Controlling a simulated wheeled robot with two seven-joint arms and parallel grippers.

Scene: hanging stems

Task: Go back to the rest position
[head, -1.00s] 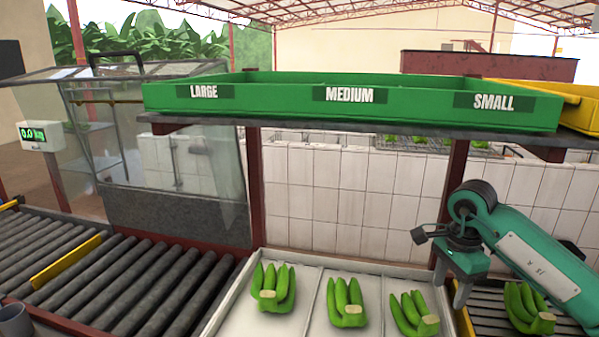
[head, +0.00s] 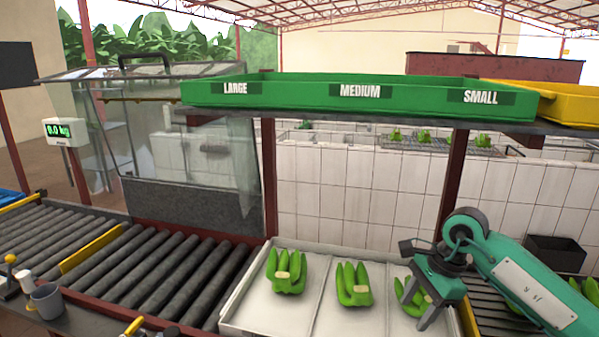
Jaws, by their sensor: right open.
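My right gripper (head: 428,302) is open and hangs over the right compartment of the white tray (head: 319,312). It partly hides the green banana bunch (head: 409,296) there; I cannot tell whether it touches it, but nothing shows held. Two more bunches lie in the tray, one in the left compartment (head: 287,272) and one in the middle (head: 354,285). My right arm comes in from the lower right and covers part of another bunch on the right rollers. My left gripper is not in view.
A green shelf bin (head: 300,95) marked LARGE, MEDIUM and SMALL stands above the tray on posts, with a yellow bin (head: 570,105) beside it. Empty rollers (head: 170,280), a scale display (head: 60,130) and a grey cup (head: 46,301) are on the left.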

